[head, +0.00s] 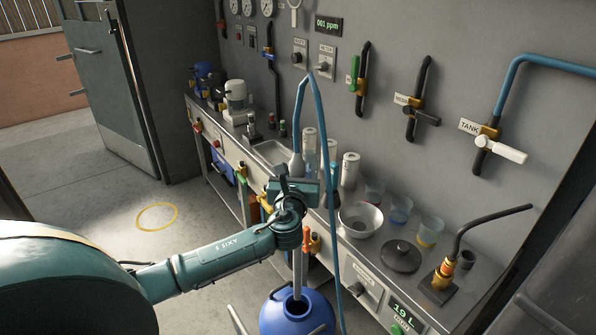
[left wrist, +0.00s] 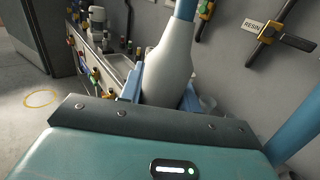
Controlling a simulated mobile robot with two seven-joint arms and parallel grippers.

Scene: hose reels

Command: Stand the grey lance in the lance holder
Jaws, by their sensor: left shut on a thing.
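My left gripper (head: 296,184) is shut on the grey lance (head: 296,166), around its pale bulging grip. The lance stands roughly upright, with a blue hose (head: 301,95) arching from its top and hanging down to the right. Its thin grey tube runs down below my gripper to the dark mouth of a blue drum (head: 283,317); I cannot tell how deep the tip is. In the left wrist view, the lance's grip (left wrist: 168,68) sits between my blue fingers (left wrist: 161,92). I cannot clearly pick out the lance holder. My right gripper is not in view.
Wall valves, including the white-handled one (head: 500,149), stick out above. The floor at left is clear around a yellow ring (head: 157,205).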

